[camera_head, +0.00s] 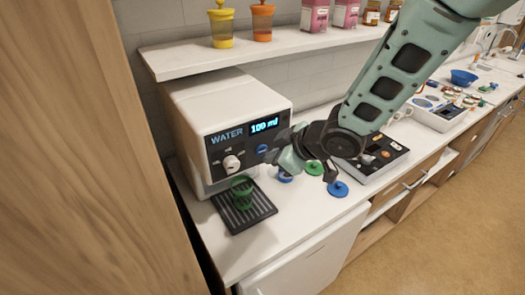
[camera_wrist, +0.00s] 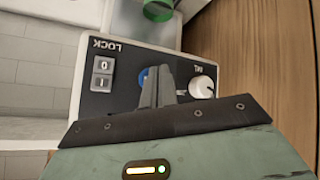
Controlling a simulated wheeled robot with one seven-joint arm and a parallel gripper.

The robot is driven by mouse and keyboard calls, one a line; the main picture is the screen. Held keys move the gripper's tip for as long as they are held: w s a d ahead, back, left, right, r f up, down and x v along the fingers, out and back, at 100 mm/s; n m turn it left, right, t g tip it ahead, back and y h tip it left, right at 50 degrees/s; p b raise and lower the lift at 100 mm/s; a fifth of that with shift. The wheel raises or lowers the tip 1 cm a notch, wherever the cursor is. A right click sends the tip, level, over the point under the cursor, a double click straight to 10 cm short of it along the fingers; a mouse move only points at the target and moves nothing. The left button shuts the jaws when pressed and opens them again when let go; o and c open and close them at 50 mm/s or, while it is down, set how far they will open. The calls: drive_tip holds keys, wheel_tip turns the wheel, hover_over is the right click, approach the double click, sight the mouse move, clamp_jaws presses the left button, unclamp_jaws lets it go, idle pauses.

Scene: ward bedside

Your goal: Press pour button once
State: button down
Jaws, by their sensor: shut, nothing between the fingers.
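The white water dispenser (camera_head: 205,105) stands on the counter, its dark front panel lit with "WATER" and "100 ml" (camera_head: 265,125). The blue pour button (camera_head: 262,149) is below the display. In the wrist view, the blue button (camera_wrist: 146,76) is partly hidden by my fingers. My gripper (camera_head: 271,157) is shut and empty, its tips close in front of the panel at the button; I cannot tell whether they touch. It also shows in the wrist view (camera_wrist: 160,72). A green cup (camera_head: 243,192) stands on the drip tray (camera_head: 240,218).
A white knob (camera_head: 231,163) is beside the button. The LOCK rocker switch (camera_wrist: 102,74) is on its other side. A shelf (camera_head: 210,55) with cups and jars is above. Blue (camera_head: 338,188) and green lids lie on the counter near a grey device (camera_head: 378,158).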

drive_tip(key=shift+w+a, duration=0.2)
drive_tip(key=shift+w, duration=0.1)
drive_tip(key=shift+w+a, duration=0.25)
drive_tip(key=shift+w, duration=0.1)
idle(0.8)
drive_tip(key=shift+s, duration=0.1)
drive_tip(key=shift+s+d, duration=0.5)
drive_tip(key=shift+s, duration=0.1)
drive_tip(key=shift+s+d+b, duration=0.55)
drive_tip(key=shift+s+d, duration=0.15)
drive_tip(key=shift+s, duration=0.35)
drive_tip(key=shift+s+d+b, duration=0.5)
drive_tip(key=shift+s+d, duration=0.2)
drive_tip(key=shift+s, duration=0.3)
